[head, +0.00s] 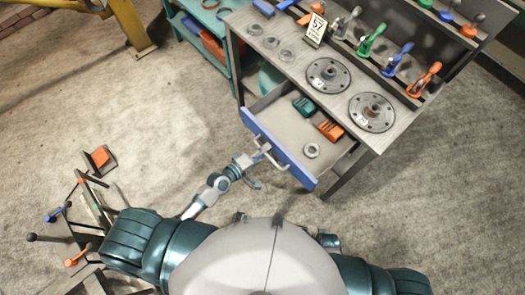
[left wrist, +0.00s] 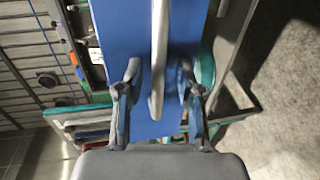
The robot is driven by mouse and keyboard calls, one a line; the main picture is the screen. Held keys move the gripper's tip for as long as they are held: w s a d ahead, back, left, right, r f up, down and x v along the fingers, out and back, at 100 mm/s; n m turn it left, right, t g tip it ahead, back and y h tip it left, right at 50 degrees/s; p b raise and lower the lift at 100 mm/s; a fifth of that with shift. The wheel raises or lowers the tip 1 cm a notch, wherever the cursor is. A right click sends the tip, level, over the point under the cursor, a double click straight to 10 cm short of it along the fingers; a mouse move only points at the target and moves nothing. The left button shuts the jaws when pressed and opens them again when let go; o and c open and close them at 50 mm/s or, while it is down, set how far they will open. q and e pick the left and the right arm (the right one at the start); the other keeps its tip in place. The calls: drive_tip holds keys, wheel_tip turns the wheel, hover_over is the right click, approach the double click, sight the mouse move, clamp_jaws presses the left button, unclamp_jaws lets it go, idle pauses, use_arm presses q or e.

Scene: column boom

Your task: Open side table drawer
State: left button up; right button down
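The side table (head: 346,122) stands at the upper right of the head view. Its drawer (head: 292,125) is pulled out, with the inside showing. The drawer has a blue front (head: 291,167) and a metal bar handle (head: 268,157). My left gripper (head: 259,170) is at the handle. In the left wrist view, the handle (left wrist: 158,55) stands between the two parted fingers of my left gripper (left wrist: 158,85), with blue front (left wrist: 140,30) showing on both sides of it. My right gripper does not show in these views.
Teal (head: 304,106) and orange (head: 331,130) items and a metal ring (head: 311,150) lie in the drawer. A rack of tools with coloured handles (head: 80,215) is on the floor at left. A teal shelf (head: 205,30) stands beside the table. Floor left of the drawer is clear.

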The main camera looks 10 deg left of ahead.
use_arm(q)
drive_tip(key=v, duration=1.2)
drive_tip(key=shift+f, duration=0.1)
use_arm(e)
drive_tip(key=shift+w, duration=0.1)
use_arm(q)
wheel_tip(320, 180, down, 19)
drive_tip(key=s+a+m+g+y, duration=0.2)
drive_tip(key=a+m+g+y, duration=0.15)
drive_tip(key=m, duration=0.35)
drive_tip(key=s+a+f+m+g+y, duration=0.2)
drive_tip(key=s+f+m+g+y, duration=0.3)
drive_tip(key=s+f, duration=0.7)
wheel_tip(320, 180, down, 2)
drive_tip(key=shift+s+f+m+g+p, duration=0.3)
drive_tip(key=shift+m+g, duration=0.2)
drive_tip(key=shift+g, duration=0.75)
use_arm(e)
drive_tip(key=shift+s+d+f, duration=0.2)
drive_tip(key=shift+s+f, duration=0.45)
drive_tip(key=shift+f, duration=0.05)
use_arm(q)
drive_tip(key=shift+y, duration=0.25)
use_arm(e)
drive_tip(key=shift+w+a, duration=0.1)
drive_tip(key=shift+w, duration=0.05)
